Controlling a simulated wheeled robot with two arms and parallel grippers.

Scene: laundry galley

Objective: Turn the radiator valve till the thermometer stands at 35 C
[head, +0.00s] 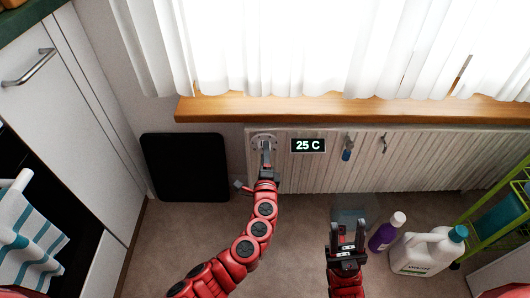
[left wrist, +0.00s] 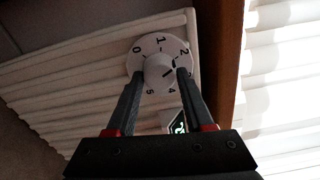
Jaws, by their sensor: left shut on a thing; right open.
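The radiator valve (head: 263,137) is a round white dial at the left end of the ribbed radiator. My left gripper (head: 266,150) reaches up to it and is shut on its centre knob. In the left wrist view the valve's knob (left wrist: 159,70) sits between the two fingertips, with the numbers 0, 1, 2 and 4 readable around it. The thermometer (head: 308,146) is a black display right of the valve and reads 25 C. My right gripper (head: 347,238) is open and empty above the floor.
The radiator (head: 230,170) runs below a wooden sill (head: 340,108). A black panel (head: 185,167) stands left of the valve. A purple bottle (head: 385,235), a white jug (head: 425,252) and a clear bin (head: 352,207) stand near my right gripper. A green rack (head: 497,215) is at right.

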